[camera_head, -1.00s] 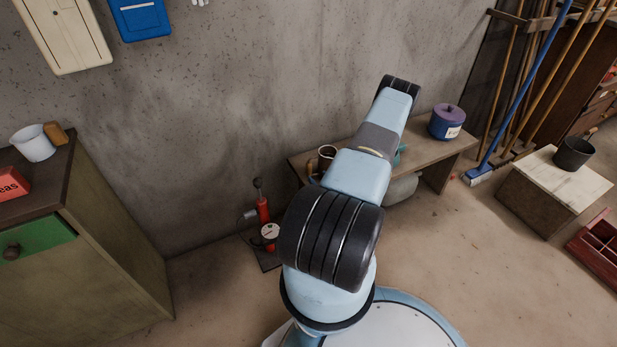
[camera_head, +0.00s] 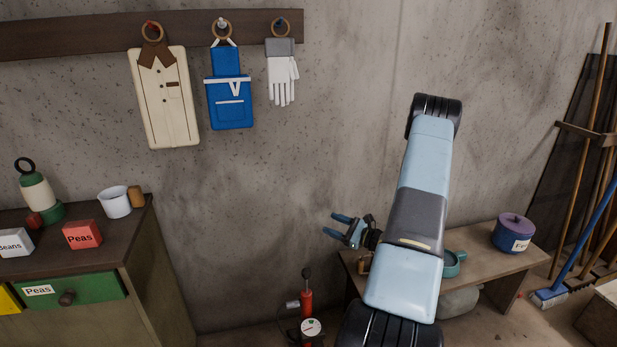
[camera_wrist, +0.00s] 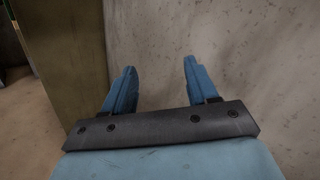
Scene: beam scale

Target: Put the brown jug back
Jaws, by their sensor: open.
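My gripper (camera_head: 331,225) is open and empty, in front of the concrete wall above the left end of the low bench (camera_head: 520,262). In the wrist view its two blue fingers (camera_wrist: 159,67) stand apart with only wall between them. A small brown object (camera_head: 364,263) shows on the bench's left end, just below the gripper and mostly hidden by my arm. It may be the brown jug, but I cannot tell for sure. My gripper is not touching it.
A purple-lidded pot (camera_head: 513,234) and a teal vessel (camera_head: 453,263) stand on the bench. A red pump with a gauge (camera_head: 307,312) stands left of it. The cabinet (camera_head: 155,275) at left holds a white cup (camera_head: 115,202) and boxes. Brooms lean at right.

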